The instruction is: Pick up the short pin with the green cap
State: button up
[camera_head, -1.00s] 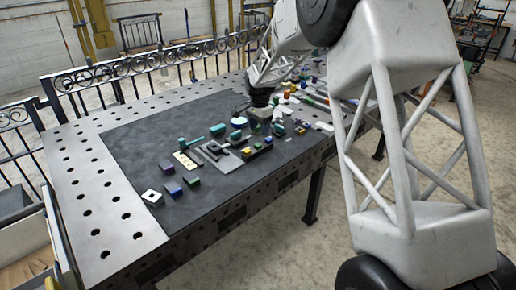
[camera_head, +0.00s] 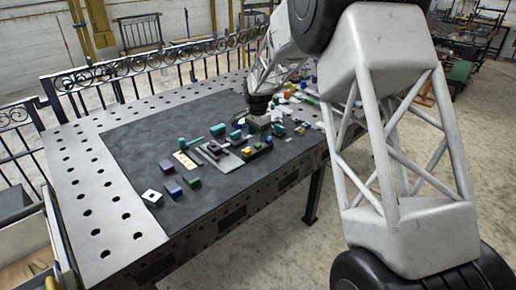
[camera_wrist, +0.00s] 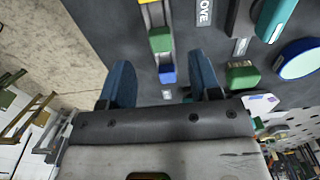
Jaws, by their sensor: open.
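In the wrist view my gripper (camera_wrist: 161,62) has its two blue fingers spread apart, with nothing held between them. Between and beyond the fingertips is a light strip bearing a green-topped piece (camera_wrist: 160,40), with a blue-topped piece (camera_wrist: 167,74) nearer me and a yellow one at the top edge. Another green piece (camera_wrist: 242,75) lies right of the right finger. I cannot tell from these tops which is the short pin. In the head view my gripper (camera_head: 259,112) is low over the dark mat, among small parts; its fingers are too small to make out.
The dark mat (camera_head: 130,150) lies on a perforated metal table (camera_head: 75,170). In the wrist view a teal bar (camera_wrist: 276,15) and a blue-rimmed white disc (camera_wrist: 301,60) lie at right. In the head view several small blocks stand at the front left. The mat's left part is clear.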

aim_at(258, 144)
jog(key=shift+w+f, duration=0.1)
jog(key=shift+f, duration=2.55)
jog(key=c, duration=1.1)
jog(key=shift+o, duration=0.2)
jog(key=shift+r, duration=0.15)
jog(key=shift+r, duration=1.4)
jog(key=shift+s+d+r, duration=0.1)
jog(key=shift+s+r, duration=0.1)
jog(key=shift+r, duration=0.15)
jog(key=s+d+r, duration=0.1)
jog(key=s+d, duration=0.2)
jog(key=s, duration=1.2)
jog(key=shift+d+r, duration=0.15)
jog(key=shift+d, duration=0.25)
